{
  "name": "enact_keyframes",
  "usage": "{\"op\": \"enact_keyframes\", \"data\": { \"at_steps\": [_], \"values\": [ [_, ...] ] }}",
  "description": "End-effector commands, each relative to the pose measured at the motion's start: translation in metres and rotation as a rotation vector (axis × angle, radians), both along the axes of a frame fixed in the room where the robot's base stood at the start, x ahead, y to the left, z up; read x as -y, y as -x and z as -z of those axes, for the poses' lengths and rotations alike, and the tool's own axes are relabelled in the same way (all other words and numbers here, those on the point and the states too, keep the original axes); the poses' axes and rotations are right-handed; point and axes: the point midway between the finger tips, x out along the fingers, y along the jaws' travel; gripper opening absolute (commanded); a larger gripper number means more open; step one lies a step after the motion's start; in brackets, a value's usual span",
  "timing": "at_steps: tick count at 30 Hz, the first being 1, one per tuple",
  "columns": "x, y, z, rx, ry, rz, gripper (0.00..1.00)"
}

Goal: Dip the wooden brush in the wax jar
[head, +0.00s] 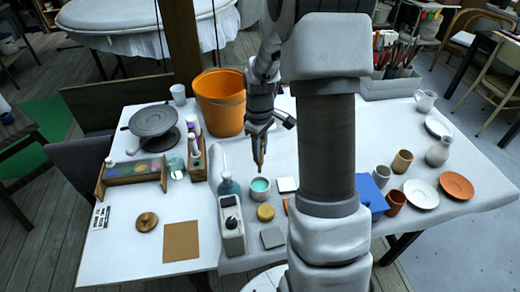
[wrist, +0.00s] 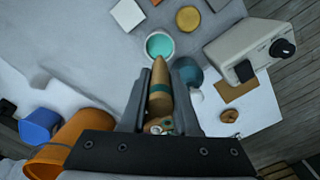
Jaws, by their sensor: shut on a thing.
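The wax jar (head: 260,195) is a small white pot holding teal wax (wrist: 158,44), standing on the pale cloth near the table's middle. My gripper (head: 260,150) points down over the table and is shut on the wooden brush (wrist: 160,92). The brush is tan with a dark green band and tapers to a point. It hangs tip down; in the head view the tip is just above the jar. In the wrist view the tip overlaps the jar's near rim. The exact gap between tip and wax is hard to tell.
A teal bottle (head: 228,187) and a grey-white device (head: 232,226) stand just left of the jar. A yellow round lid (head: 265,212) and a white tile (head: 288,185) lie close by. An orange bucket (head: 220,103) stands behind. Cups and plates are at the right.

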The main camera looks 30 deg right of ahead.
Motion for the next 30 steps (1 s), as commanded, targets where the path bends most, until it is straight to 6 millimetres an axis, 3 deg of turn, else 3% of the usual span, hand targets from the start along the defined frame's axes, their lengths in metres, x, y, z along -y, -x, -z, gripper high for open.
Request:
{"op": "enact_keyframes", "data": {
  "at_steps": [1,14,30],
  "values": [
    [0.000,0.000,0.008,0.000,0.000,0.000,0.00],
    [0.000,0.000,0.023,-0.001,0.000,0.000,0.00],
    [0.000,0.000,0.070,-0.001,0.000,0.000,0.00]
  ]
}}
